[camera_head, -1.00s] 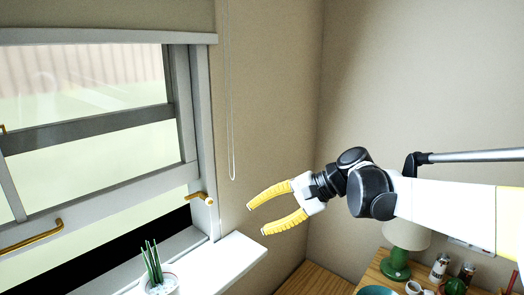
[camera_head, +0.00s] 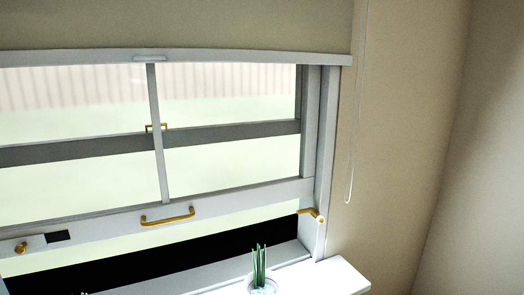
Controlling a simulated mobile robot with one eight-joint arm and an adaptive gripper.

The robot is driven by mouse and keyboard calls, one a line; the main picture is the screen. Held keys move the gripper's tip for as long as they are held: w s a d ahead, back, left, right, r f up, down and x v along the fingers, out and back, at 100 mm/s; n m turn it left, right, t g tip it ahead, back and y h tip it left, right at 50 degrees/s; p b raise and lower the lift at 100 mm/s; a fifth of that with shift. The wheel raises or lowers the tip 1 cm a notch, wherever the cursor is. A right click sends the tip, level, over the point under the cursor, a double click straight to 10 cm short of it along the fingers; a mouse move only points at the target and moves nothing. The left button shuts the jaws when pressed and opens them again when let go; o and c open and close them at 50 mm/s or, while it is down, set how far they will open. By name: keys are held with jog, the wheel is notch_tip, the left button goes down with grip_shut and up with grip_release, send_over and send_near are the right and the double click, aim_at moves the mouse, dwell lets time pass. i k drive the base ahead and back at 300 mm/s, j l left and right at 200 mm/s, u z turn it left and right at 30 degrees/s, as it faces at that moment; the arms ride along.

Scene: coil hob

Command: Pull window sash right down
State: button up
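The window sash (camera_head: 110,225) has a white frame with a vertical bar. Its bottom rail stands above the sill, with an open dark gap below it. A brass pull handle (camera_head: 168,216) sits on the middle of the bottom rail. A brass latch (camera_head: 312,214) is at the rail's right end, by the side frame. A brass knob (camera_head: 20,247) is at the rail's left. My gripper is outside this view.
A white sill (camera_head: 335,277) runs below the window. A potted green plant (camera_head: 259,270) stands on it under the sash's right part. A roller blind (camera_head: 170,25) covers the window's top. Its cord (camera_head: 350,160) hangs at the right. The beige wall to the right is bare.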

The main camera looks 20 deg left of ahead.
aim_at(77, 229)
jog(key=u, duration=1.75)
